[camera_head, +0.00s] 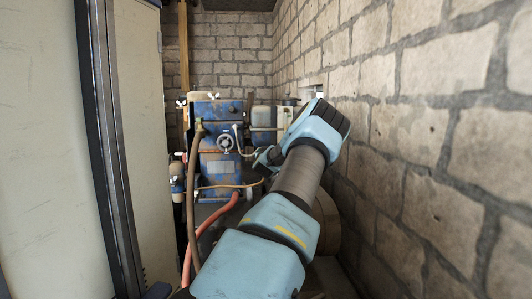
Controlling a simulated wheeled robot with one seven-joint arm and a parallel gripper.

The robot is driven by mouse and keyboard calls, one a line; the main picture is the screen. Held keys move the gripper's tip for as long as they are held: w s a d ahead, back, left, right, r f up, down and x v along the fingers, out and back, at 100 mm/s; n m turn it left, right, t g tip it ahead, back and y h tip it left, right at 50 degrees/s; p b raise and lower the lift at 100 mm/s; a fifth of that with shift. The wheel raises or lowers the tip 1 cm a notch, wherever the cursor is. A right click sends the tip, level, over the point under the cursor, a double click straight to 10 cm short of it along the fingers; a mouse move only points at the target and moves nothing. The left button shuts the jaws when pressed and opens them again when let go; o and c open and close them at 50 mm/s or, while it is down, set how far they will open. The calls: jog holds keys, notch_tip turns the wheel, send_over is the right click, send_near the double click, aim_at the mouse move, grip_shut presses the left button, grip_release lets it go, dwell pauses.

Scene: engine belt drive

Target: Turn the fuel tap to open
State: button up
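A blue engine (222,170) with worn paint stands at the far end of the passage. A small spoked handwheel (225,142) is on its front. A grey tank-like box (262,118) sits at the engine's upper right. I cannot make out the fuel tap for certain; it is too small or hidden. My arm reaches forward from the bottom and bends left at the wrist. My gripper (259,161) is at the arm's far end, close to the engine's right side in the picture. Its fingers are too small and partly covered to tell their opening or contact.
A rough stone block wall (430,140) runs close along the right of my arm. A tall beige panel (40,150) with a dark edge fills the left. A brown hose (191,200) and an orange-red hose (211,226) hang before the engine.

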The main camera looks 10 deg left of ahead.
grip_shut()
dwell(0.3)
jog(key=shift+f+y+b, duration=0.2)
jog(key=shift+y+b, duration=0.3)
jog(key=shift+b, duration=0.35)
jog(key=shift+r+n+y+b, duration=0.1)
jog(key=shift+n+y+b, duration=0.4)
jog(key=shift+b, duration=0.45)
jog(key=shift+r+n+g, duration=0.15)
jog(key=shift+n+g, duration=0.15)
grip_release()
